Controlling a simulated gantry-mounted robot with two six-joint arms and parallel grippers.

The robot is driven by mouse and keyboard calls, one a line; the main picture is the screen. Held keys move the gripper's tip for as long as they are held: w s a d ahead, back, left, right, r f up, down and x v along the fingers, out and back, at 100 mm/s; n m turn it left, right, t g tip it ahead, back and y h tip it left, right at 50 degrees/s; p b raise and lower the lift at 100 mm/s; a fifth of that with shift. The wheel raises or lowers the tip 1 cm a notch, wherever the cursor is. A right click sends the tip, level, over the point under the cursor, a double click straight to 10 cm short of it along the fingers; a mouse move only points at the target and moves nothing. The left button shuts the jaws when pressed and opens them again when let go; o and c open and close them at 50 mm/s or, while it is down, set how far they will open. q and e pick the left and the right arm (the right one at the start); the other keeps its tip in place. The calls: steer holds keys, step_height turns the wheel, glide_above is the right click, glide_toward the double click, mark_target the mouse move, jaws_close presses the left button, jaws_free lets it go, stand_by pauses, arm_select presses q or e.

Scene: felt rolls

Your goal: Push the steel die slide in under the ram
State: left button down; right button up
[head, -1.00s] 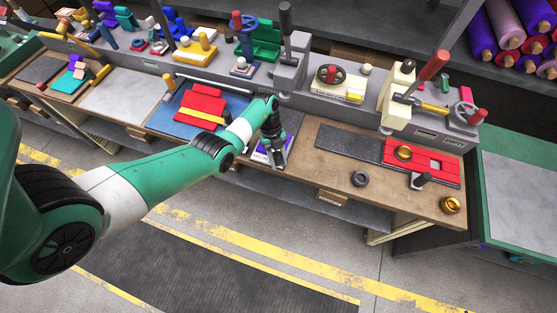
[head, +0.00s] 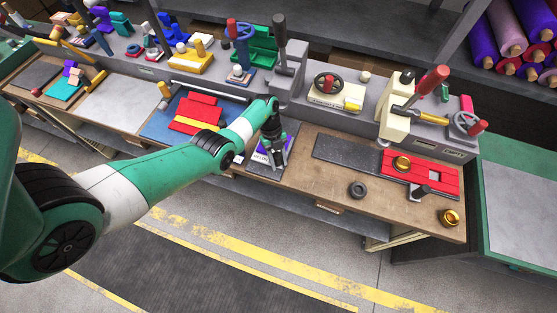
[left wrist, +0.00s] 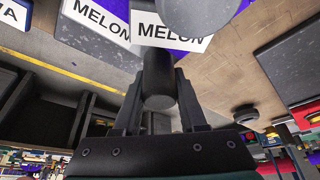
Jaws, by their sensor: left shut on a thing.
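My left gripper (head: 274,152) is low over the bench front, in front of the grey press (head: 287,72) with its upright black lever. In the left wrist view its fingers (left wrist: 158,112) are shut on a dark round handle (left wrist: 158,80). A smooth grey rounded part (left wrist: 195,12) lies just beyond the handle; I cannot tell whether it belongs to the die slide. Purple felt with white labels reading MELON (left wrist: 185,38) lies beyond. The slide's body and its place relative to the ram are not clear. My right gripper is not in view.
Red felt pieces (head: 200,108) on a blue mat lie to the left. To the right are a dark mat (head: 345,150), a red plate (head: 440,178), a black ring (head: 357,189) and a brass ring (head: 449,217). Bare wood shows between them.

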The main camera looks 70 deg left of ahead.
arm_select(q)
steer(key=shift+w+a+r, duration=0.1)
steer(key=shift+w+a, duration=0.1)
steer(key=shift+s+d, duration=0.2)
steer(key=shift+d, duration=0.05)
steer(key=shift+c, duration=2.3)
jaws_free()
steer(key=p+v, duration=0.3)
steer(key=v, duration=0.8)
steer(key=shift+r, duration=0.25)
steer(key=shift+s, duration=0.1)
